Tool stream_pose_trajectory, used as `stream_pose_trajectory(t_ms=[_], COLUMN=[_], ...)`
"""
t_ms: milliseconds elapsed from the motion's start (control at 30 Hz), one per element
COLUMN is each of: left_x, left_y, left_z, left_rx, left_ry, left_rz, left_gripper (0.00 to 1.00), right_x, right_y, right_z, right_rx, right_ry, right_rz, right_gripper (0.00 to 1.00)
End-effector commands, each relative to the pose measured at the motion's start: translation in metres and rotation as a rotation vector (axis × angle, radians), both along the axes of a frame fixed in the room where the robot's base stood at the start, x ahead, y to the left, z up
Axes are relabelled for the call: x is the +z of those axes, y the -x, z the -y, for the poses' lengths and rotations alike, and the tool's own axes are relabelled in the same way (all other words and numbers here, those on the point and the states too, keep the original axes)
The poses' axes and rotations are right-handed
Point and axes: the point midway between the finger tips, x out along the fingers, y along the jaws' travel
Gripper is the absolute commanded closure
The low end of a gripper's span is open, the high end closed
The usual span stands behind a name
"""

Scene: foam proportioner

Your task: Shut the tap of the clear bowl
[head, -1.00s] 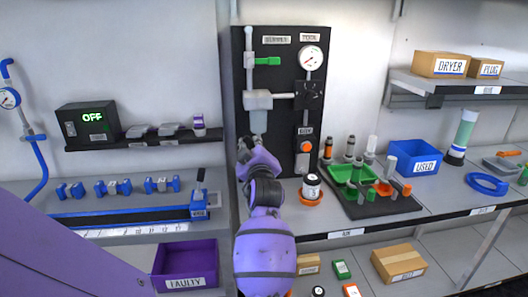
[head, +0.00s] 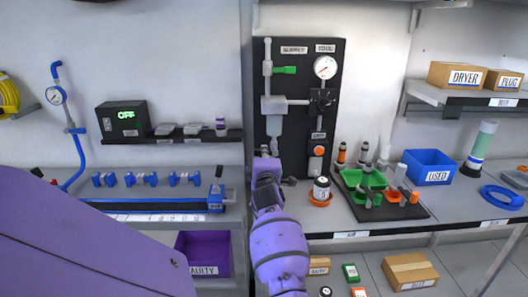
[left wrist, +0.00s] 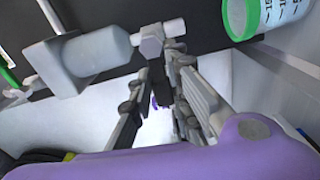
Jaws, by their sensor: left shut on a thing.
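The clear bowl (head: 274,125) hangs under a grey block on the black panel, at the centre of the head view. In the left wrist view the bowl (left wrist: 95,50) lies on its side at upper left. Its tap shows there as a pale fitting (left wrist: 152,42) with a dark handle (left wrist: 158,75) at the bowl's end. My left gripper (head: 268,158) is just below the bowl. In the wrist view the gripper's fingers (left wrist: 163,82) are around the dark handle, shut on it. The handle's exact angle is hard to tell. My right gripper is not in view.
The panel (head: 335,150) carries a gauge (head: 326,67), a green lever (head: 285,70) and an orange button (head: 319,151). A white jar (head: 321,188) in an orange dish stands close right of my left arm. A blue rail (head: 150,203) lies on the left bench.

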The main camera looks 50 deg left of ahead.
Motion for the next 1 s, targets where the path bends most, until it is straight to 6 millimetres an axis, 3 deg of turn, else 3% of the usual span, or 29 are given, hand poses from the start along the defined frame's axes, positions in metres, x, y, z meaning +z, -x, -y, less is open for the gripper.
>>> stream_pose_trajectory(t_ms=[700, 733, 800, 867, 1000], left_x=[-0.0012, -0.0012, -0.0013, -0.0015, -0.0020], left_y=[-0.0011, -0.0011, -0.0011, -0.0010, -0.0006], left_z=[0.0007, 0.0006, 0.0007, 0.0006, 0.0002], left_rx=[-0.002, -0.002, -0.002, -0.002, -0.001], left_ry=[0.054, 0.054, 0.053, 0.053, 0.052], left_rz=[0.067, 0.067, 0.067, 0.065, 0.062], left_gripper=[1.00, 0.82, 0.73, 0.65, 0.64], right_x=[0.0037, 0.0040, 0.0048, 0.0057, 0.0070], right_y=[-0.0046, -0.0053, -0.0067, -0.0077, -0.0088], right_z=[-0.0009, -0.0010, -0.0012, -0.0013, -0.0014], right_rx=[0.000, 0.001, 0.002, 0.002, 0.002], right_ry=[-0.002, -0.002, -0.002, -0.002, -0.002], right_rz=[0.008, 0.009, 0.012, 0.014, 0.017], right_gripper=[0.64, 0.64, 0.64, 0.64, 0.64])
